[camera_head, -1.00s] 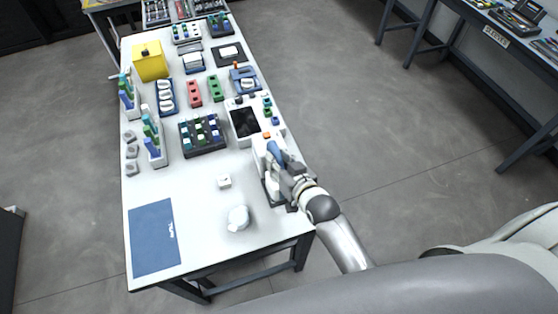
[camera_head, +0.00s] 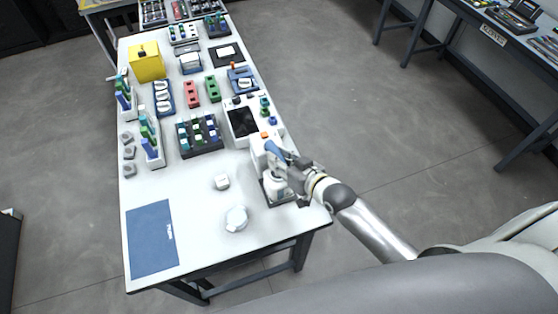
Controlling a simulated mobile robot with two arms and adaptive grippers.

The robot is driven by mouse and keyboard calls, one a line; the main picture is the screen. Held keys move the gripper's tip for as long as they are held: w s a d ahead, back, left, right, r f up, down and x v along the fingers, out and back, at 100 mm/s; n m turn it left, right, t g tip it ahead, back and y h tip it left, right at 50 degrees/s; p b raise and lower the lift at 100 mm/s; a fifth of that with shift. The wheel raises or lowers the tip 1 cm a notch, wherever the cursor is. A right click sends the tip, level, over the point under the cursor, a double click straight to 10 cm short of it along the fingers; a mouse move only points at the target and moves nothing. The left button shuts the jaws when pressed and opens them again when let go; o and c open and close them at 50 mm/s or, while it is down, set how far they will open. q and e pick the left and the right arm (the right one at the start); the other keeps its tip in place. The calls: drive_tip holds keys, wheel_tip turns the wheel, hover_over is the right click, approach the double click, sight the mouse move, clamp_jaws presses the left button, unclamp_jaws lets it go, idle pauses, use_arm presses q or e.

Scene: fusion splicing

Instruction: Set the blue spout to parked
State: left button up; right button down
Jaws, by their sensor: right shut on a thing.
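The blue spout (camera_head: 275,151) sits at the top of a white dispenser (camera_head: 262,160) on the right side of the white table. It points up and to the left in the picture. My right gripper (camera_head: 289,166) is at the spout's near right end, shut on it. The fingers are small and partly hidden by the gripper body. A white bottle (camera_head: 275,185) stands on a dark base below the spout. My left gripper is not in view.
A small white box (camera_head: 222,181) and a white round container (camera_head: 236,218) stand left of the dispenser. A blue mat (camera_head: 152,240) lies at the front left. Racks, trays and a yellow box (camera_head: 147,62) fill the far half. The table's right edge is close to my arm.

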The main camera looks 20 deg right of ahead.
drive_tip(key=shift+w+d+r+n+y+b, duration=0.15)
drive_tip(key=shift+w+d+n+y+b, duration=0.15)
drive_tip(key=shift+n+y+b, duration=0.55)
drive_tip(key=shift+w+d+n+g+y+b, duration=0.1)
drive_tip(key=shift+n+g+y+b, duration=0.15)
drive_tip(key=shift+g+y+b, duration=0.2)
drive_tip(key=shift+d, duration=0.15)
drive_tip(key=c, duration=1.2)
unclamp_jaws()
drive_tip(key=shift+s+d, duration=0.1)
drive_tip(key=shift+s, duration=0.1)
drive_tip(key=shift+v, duration=5.85)
